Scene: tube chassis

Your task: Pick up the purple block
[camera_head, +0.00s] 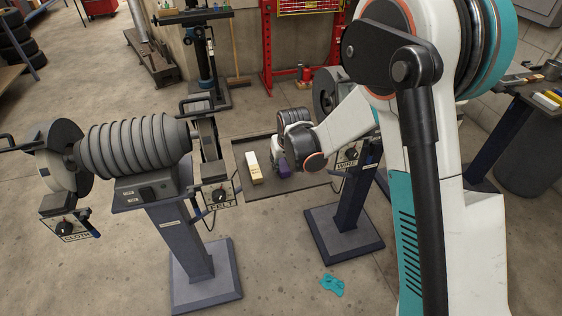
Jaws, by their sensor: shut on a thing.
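The purple block (284,171) is partly visible at the lower left side of my gripper (278,166), above or on a dark flat tray-like surface (238,154). My gripper is shut on the purple block. My wrist and the gripper's own body hide most of the fingers and part of the block. I cannot tell whether the block touches the surface below it.
A pale yellow block (253,167) lies left of the purple block on the same surface. Grinder machines on pedestals stand left (135,147) and right (348,155) of it. A teal cloth (332,285) lies on the open concrete floor.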

